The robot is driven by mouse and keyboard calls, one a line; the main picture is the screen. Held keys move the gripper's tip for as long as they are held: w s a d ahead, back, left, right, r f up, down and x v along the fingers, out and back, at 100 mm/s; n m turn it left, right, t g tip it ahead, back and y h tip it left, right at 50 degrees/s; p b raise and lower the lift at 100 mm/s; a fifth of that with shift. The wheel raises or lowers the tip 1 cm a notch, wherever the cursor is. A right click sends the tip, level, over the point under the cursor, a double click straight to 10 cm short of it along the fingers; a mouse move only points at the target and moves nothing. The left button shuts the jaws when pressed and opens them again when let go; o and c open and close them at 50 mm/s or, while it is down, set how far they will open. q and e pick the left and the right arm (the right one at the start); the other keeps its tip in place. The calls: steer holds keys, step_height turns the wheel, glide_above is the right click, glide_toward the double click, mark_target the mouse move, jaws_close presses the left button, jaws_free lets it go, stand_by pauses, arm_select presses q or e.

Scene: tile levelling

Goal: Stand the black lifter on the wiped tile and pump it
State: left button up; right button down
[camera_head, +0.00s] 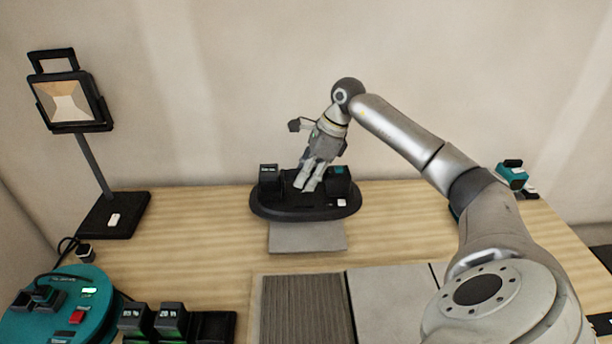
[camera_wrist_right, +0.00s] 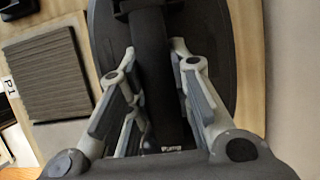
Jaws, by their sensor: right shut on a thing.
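The black lifter (camera_head: 262,208) has an oval base with two upright black blocks, and stands level at the back middle of the table. Its front edge overlaps a plain grey tile (camera_head: 307,237); how far the tile reaches under it is hidden. My right gripper (camera_head: 307,184) comes down from above between the blocks and is shut on the lifter. The right wrist view shows its fingers (camera_wrist_right: 165,105) on both sides of a dark central bar, with a "PUMP" label near it. The lifter base (camera_wrist_right: 215,50) fills the middle there. My left gripper is out of view.
A ribbed grey tile (camera_head: 302,310) and a smooth grey tile (camera_head: 395,305) lie at the front. A work lamp (camera_head: 72,100) stands at the left. A teal device (camera_head: 62,312) and black battery-like blocks (camera_head: 155,322) sit front left. Bare wood lies either side of the lifter.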

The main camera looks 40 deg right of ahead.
mark_target(307, 194)
steer(key=shift+s+d+f, duration=0.1)
steer(key=shift+f, duration=0.2)
steer(key=shift+f+b, duration=0.3)
steer(key=shift+b, duration=0.2)
step_height(307, 194, down, 2)
steer(key=shift+f+b, duration=0.1)
steer(key=shift+b, duration=0.75)
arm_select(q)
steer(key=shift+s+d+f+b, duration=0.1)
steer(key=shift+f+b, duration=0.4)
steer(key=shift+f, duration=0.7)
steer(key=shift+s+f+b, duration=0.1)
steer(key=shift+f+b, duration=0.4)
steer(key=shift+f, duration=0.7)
arm_select(e)
steer(key=shift+f, duration=1.35)
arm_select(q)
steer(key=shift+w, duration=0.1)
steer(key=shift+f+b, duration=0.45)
arm_select(e)
steer(key=shift+f, duration=0.75)
